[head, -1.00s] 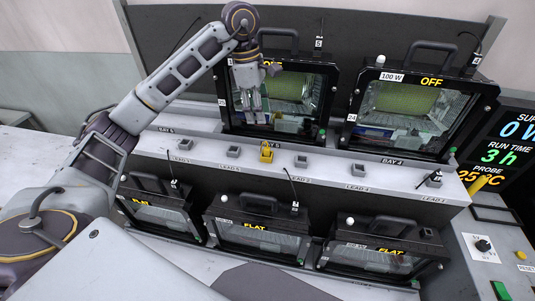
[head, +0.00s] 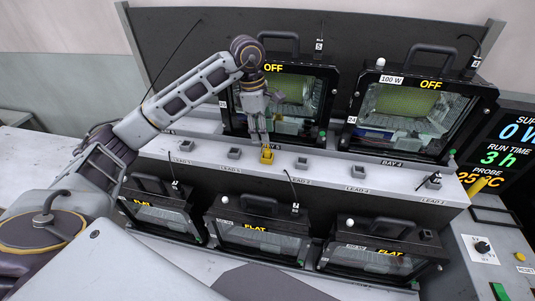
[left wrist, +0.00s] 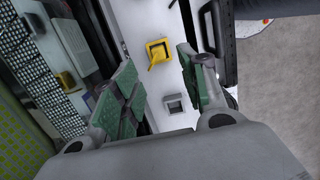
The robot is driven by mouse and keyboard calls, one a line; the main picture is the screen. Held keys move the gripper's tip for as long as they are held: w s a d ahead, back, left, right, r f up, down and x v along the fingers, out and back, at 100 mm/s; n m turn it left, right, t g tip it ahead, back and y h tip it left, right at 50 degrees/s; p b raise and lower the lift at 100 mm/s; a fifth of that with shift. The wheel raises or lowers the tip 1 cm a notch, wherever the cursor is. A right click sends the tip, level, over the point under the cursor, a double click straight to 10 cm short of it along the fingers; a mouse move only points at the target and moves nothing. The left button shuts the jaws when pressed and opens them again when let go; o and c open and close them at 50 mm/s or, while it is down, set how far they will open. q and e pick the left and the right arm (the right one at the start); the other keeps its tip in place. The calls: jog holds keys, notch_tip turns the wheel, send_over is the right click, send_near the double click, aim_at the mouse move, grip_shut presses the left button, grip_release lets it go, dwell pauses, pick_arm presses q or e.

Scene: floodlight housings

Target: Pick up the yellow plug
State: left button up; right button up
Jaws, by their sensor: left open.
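The yellow plug (head: 266,156) sits in a socket on the grey ledge between the upper and lower rows of floodlight housings. In the left wrist view the plug (left wrist: 158,53) shows on the white ledge, between and beyond the fingers. My left gripper (head: 259,137) points down just above the plug. Its green-padded fingers (left wrist: 157,78) are apart with nothing between them, and they look clear of the plug. My right gripper is not in view.
Grey sockets, such as one (head: 234,153) to the left and one (head: 301,163) to the right, line the ledge. An upper housing (head: 285,95) marked OFF stands close behind the gripper. Lower housings (head: 258,238) marked FLAT stand in front.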

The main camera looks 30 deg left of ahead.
aim_at(267, 150)
pick_arm(q)
jog(key=shift+d+f, duration=0.2)
jog(key=shift+f, duration=0.9)
jog(key=shift+f, duration=0.15)
jog(key=shift+w+d+f+p, duration=0.15)
jog(key=shift+f+p, duration=0.15)
jog(key=shift+f, duration=0.35)
jog(key=shift+d+f+p, duration=0.15)
jog(key=shift+f+p, duration=0.15)
jog(key=shift+f, duration=0.3)
jog(key=shift+w+d+f, duration=0.1)
jog(key=shift+d+f, duration=0.05)
jog(key=shift+f, duration=1)
jog(key=c, duration=0.9)
